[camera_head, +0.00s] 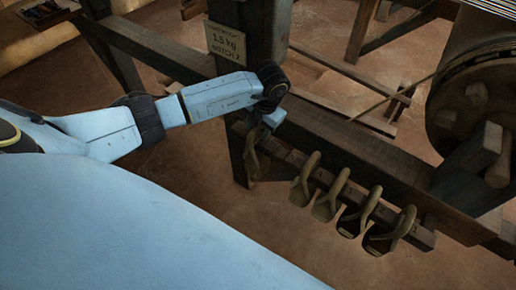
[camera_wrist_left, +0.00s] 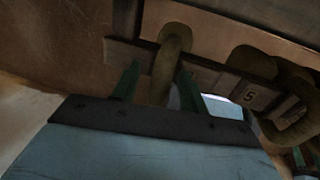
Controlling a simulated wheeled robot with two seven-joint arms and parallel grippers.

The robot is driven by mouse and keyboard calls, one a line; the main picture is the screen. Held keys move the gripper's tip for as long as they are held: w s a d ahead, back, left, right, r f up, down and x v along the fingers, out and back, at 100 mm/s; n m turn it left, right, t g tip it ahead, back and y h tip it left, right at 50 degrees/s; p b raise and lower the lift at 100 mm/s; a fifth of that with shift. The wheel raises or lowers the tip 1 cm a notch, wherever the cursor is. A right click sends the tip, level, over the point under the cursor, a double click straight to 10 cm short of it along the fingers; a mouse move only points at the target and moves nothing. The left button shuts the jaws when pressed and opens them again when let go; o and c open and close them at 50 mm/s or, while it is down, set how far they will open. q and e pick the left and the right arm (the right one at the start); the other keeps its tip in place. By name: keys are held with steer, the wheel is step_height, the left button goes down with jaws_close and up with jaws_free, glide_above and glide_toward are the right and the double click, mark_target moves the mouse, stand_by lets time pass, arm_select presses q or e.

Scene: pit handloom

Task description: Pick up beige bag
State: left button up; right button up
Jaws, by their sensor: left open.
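Several bags with thick loop handles hang in a row on a wooden rail below the loom beam. The leftmost bag (camera_head: 254,162), dull beige-brown, hangs at the rail's left end. My left gripper (camera_head: 263,134) is right at this bag's top, pointing down. In the left wrist view its two green fingers (camera_wrist_left: 157,82) are open. The bag's loop (camera_wrist_left: 165,62) stands between them, with a gap visible on each side. The bag's lower part is hidden in the wrist view by the gripper body. My right gripper is not in view.
Other bags (camera_head: 325,205) hang close to the right on the same rail (camera_head: 420,236). A large round drum (camera_head: 478,95) is at the right. The earthen floor in front is clear.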

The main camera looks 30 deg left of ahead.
arm_select(q)
steer(key=shift+f, duration=0.15)
jaws_close()
stand_by(1.3)
steer(key=shift+w, duration=0.1)
